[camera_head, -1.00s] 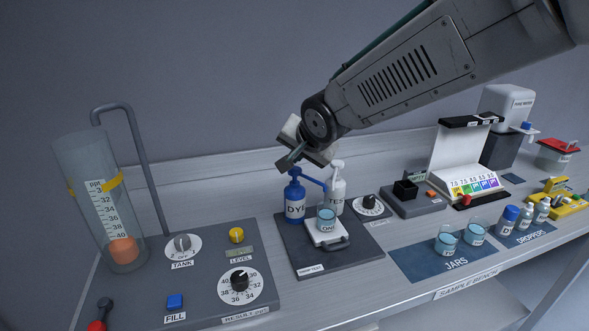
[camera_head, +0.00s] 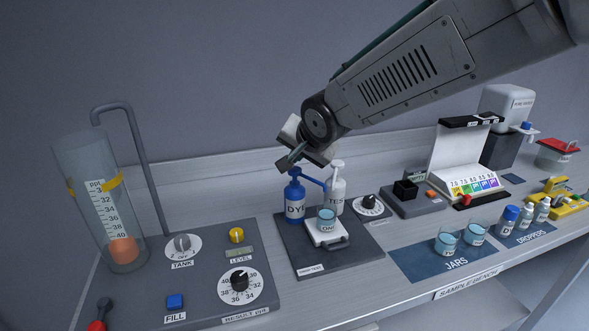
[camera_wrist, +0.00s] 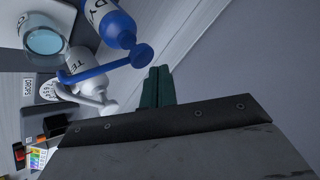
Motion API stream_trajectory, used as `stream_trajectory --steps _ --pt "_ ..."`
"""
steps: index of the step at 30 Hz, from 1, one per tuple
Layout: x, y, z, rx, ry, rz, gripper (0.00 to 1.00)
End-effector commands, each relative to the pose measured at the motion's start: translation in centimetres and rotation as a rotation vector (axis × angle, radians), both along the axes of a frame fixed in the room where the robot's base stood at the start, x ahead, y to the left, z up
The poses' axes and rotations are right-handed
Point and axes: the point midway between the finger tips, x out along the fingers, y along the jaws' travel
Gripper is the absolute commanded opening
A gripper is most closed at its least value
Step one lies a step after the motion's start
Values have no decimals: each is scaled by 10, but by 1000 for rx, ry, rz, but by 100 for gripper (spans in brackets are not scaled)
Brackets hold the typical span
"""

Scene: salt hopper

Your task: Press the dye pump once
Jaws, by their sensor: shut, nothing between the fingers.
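The blue dye pump bottle (camera_head: 295,204) stands upright on the dark pad, its spout reaching right over a jar of clear bluish liquid (camera_head: 327,218) on a small white tray. My gripper (camera_head: 287,163) is shut and empty, with its fingertips just above the blue pump head. In the wrist view the shut fingers (camera_wrist: 158,88) lie close beside the round blue pump head (camera_wrist: 142,56); I cannot tell whether they touch it. The blue bottle (camera_wrist: 112,22) is partly cut off at the top there.
A white pump bottle (camera_head: 336,190) stands close to the right of the dye bottle. A black dial (camera_head: 369,203) is beyond it. A control panel with a clear cylinder (camera_head: 100,205) is at left. Jars (camera_head: 447,240) and droppers stand at right.

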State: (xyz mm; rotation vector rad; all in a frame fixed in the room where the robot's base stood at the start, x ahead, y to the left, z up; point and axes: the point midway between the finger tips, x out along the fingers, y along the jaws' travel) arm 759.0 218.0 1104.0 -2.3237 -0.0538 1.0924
Motion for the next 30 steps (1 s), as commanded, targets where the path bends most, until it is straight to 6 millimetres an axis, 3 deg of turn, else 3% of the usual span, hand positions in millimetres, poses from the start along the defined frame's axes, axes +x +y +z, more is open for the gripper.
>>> stream_trajectory --steps 30 --pt "0 -1 -10 0 0 0 0"
